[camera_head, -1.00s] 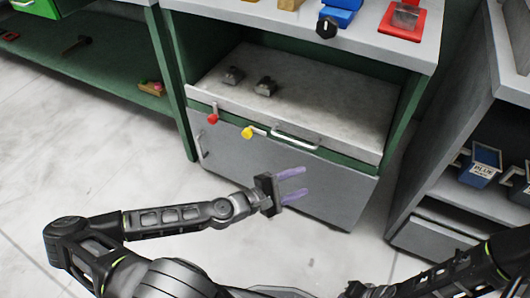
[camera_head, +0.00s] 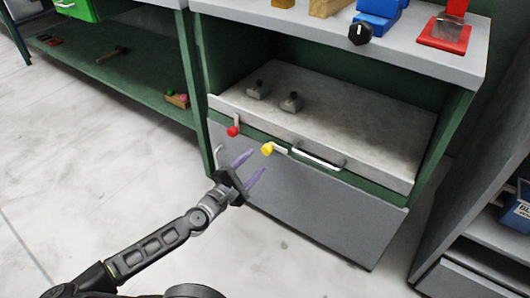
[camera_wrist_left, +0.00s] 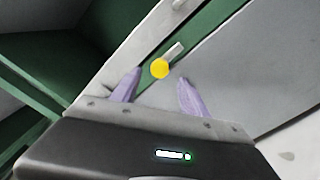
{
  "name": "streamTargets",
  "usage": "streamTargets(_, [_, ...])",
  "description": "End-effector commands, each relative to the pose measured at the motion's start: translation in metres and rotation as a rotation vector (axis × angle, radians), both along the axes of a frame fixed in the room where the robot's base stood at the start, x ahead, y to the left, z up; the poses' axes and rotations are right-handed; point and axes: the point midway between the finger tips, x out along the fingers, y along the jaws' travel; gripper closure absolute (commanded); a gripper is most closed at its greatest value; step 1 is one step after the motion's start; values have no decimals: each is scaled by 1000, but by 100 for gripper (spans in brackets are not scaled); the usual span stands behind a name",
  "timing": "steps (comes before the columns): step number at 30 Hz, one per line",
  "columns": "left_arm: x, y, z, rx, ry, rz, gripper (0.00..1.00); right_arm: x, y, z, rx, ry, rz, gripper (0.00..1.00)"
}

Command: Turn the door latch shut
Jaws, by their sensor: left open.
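A latch with a yellow knob (camera_head: 267,149) sits on the green strip at the top of a grey door panel (camera_head: 310,214); its short grey lever lies sideways, to the right of the knob. A second latch with a red knob (camera_head: 233,131) is to its left, its lever upright. My left gripper (camera_head: 259,162) is open and empty, just below the yellow knob in the head view. In the left wrist view the yellow knob (camera_wrist_left: 160,69) shows between the two purple fingertips; I cannot tell whether they touch it. My right gripper is not in view.
A bar handle (camera_head: 317,159) is right of the yellow latch. Two small grey weights (camera_head: 290,103) stand on the grey slab above. The floor left of the cabinet is clear.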

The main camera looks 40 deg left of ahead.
Motion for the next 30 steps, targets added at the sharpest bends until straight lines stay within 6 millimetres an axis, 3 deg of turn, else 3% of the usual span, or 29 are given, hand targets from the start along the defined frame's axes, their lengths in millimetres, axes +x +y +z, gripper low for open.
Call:
streamTargets(12, [58, 0, 0, 3, 0, -2, 48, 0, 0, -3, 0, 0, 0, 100])
streamTargets(23, [63, 1, 0, 1, -1, 1, 48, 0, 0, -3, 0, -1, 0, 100])
streamTargets(30, [63, 1, 0, 1, 0, 0, 67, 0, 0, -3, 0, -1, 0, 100])
